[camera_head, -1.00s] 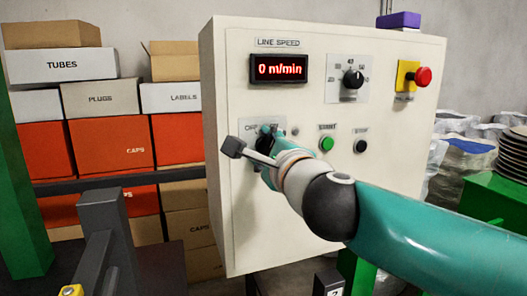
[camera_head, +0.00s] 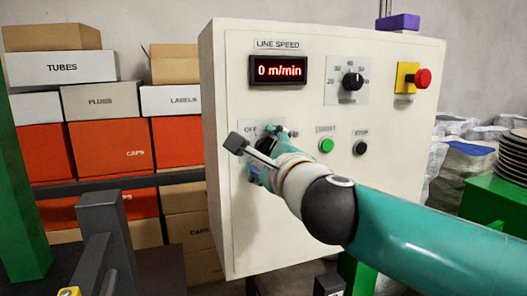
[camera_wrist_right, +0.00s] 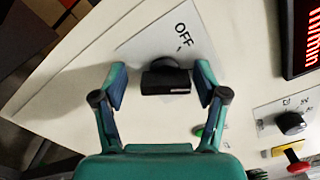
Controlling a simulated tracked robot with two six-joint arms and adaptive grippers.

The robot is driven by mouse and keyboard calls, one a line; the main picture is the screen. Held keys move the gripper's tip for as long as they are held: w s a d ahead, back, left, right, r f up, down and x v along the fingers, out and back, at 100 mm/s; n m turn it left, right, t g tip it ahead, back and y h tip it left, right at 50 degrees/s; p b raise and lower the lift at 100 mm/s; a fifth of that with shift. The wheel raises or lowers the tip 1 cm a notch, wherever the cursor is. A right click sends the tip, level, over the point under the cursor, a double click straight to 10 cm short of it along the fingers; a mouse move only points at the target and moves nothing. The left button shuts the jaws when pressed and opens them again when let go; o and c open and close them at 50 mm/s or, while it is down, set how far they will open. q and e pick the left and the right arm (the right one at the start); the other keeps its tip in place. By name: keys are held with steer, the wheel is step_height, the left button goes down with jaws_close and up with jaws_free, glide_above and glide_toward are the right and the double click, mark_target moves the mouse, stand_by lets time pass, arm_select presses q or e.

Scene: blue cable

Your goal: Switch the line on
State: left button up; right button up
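The cream control panel (camera_head: 315,205) faces me with its display (camera_head: 278,69) reading 0 m/min. Its black rotary switch (camera_wrist_right: 166,77) sits on a plate marked OFF (camera_wrist_right: 150,42); in the head view my right gripper (camera_head: 262,152) hides most of this switch. In the right wrist view the right gripper (camera_wrist_right: 163,86) is open, with one finger on each side of the switch handle and a visible gap on both sides. A green start button (camera_head: 326,146) and a black stop button (camera_head: 361,148) are right of the switch. My left gripper is not in view.
A speed knob (camera_head: 352,82) and a red emergency stop button (camera_head: 423,77) are higher on the panel. Stacked boxes (camera_head: 110,145) stand at the left behind a dark rail. A purple object (camera_head: 398,21) lies on top of the panel.

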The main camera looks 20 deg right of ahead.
steer(key=shift+s+r, duration=0.1)
steer(key=shift+r, duration=0.05)
steer(key=shift+s, duration=0.15)
steer(key=s, duration=1.1)
steer(key=shift+s+d, duration=0.25)
steer(key=shift+s, duration=0.05)
